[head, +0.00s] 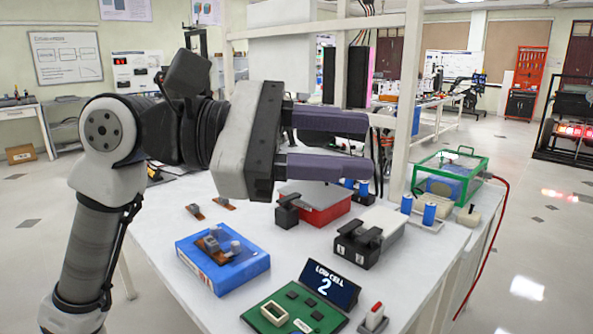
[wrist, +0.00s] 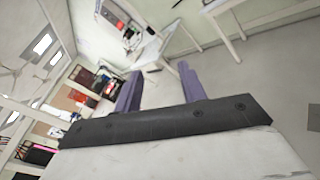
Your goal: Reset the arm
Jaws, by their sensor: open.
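My gripper (head: 372,146) is raised above the white workbench (head: 165,215) in the head view. Its two purple fingers are spread apart and point to the right. Nothing shows between them. In the wrist view, my gripper (wrist: 160,80) also shows with both fingers apart and empty, and the room beyond is tilted. My arm rises from the lower left of the head view and bends across to the right at the top.
A white frame post (head: 405,100) stands behind my gripper.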

